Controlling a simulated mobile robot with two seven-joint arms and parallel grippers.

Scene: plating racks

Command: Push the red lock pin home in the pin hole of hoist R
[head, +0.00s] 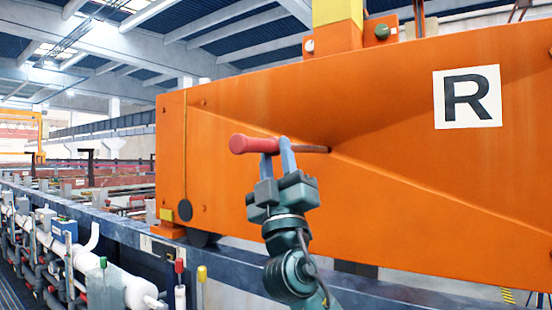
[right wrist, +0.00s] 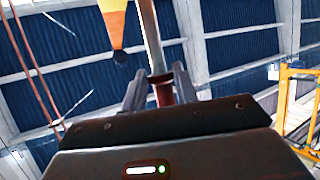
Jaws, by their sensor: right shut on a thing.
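The red lock pin (head: 244,145) lies roughly level in front of the orange side of hoist R (head: 400,180), marked with a black R on a white plate. Its thick red head points left and its thin shaft points right. My right gripper (head: 278,147) is shut on the pin just behind the head. The shaft's far end meets the orange panel in the picture; I cannot tell whether it is in the hole. The pin hole itself is not visible. In the right wrist view the pin (right wrist: 162,92) sits between the two fingers (right wrist: 160,88). My left gripper is out of view.
A black disc (head: 185,210) hangs on a cord at the hoist's left end. The hoist stands over a blue-grey rail (head: 130,232). White pipes and valves with coloured handles (head: 130,287) line the lower left.

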